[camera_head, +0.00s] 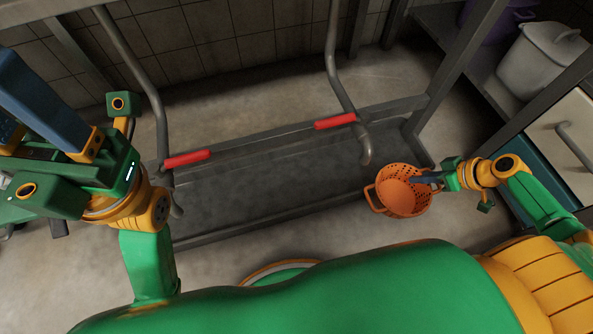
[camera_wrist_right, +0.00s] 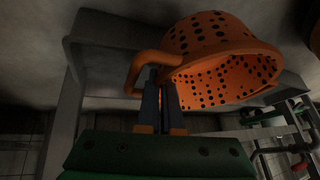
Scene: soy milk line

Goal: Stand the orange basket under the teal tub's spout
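The orange basket (camera_head: 411,198) is a perforated bowl with loop handles. In the head view it is held in the air at the trough's right end, tilted with its opening facing partly up. My right gripper (camera_head: 427,180) is at its right side. In the right wrist view the gripper's blue fingers (camera_wrist_right: 159,80) are closed on one handle of the basket (camera_wrist_right: 215,42). My left gripper (camera_head: 38,95) is at the upper left, pointing away from the basket; its tips are cut off by the frame edge.
A long grey metal trough (camera_head: 270,185) lies on the floor. The floor before the trough looks clear.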

